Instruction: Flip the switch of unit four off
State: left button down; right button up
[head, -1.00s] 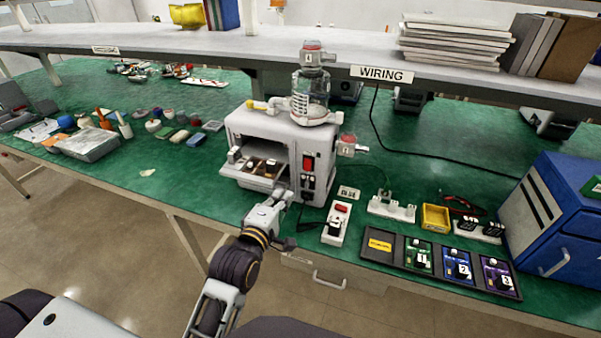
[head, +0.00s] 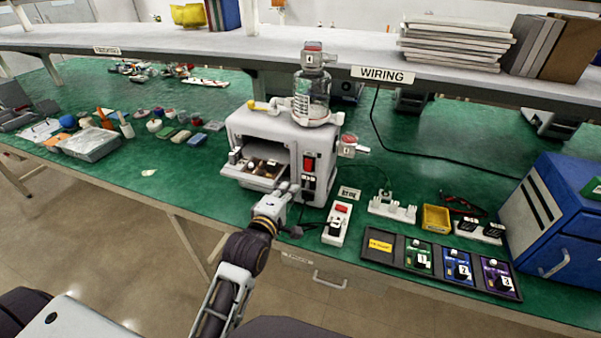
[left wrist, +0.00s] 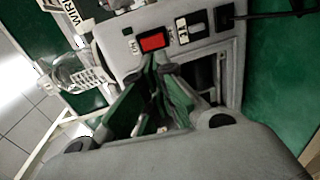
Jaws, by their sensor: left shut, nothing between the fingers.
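The grey-white pump unit (head: 262,125) stands on the green bench with a clear canister (head: 311,96) on top; the canister's cap bears a small label that seems to read 4. On the unit's front right is a red switch (head: 309,165), with smaller black and white controls below it. The red switch shows large in the left wrist view (left wrist: 153,43). My left gripper (head: 289,187) is shut and empty, in front of the unit, just below and left of the red switch. In the left wrist view its fingertips (left wrist: 160,61) are close to the switch; contact cannot be told.
An open tray (head: 258,178) with small parts juts from the unit, left of my gripper. A white switch box with a red button (head: 337,224) stands to the right. Beyond are a panel of numbered modules (head: 440,262) and a blue cabinet (head: 558,225).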

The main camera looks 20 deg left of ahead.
aim_at(308, 165)
pick_arm(q)
jog(key=w+f, duration=0.1)
jog(key=w, duration=0.9)
jog(key=shift+d+f+p, duration=0.15)
jog(key=shift+f+p, duration=0.05)
jog(key=shift+p, duration=0.15)
pick_arm(e)
jog(key=shift+a+r, duration=0.35)
jog(key=shift+a, duration=0.25)
jog(key=shift+s, duration=0.15)
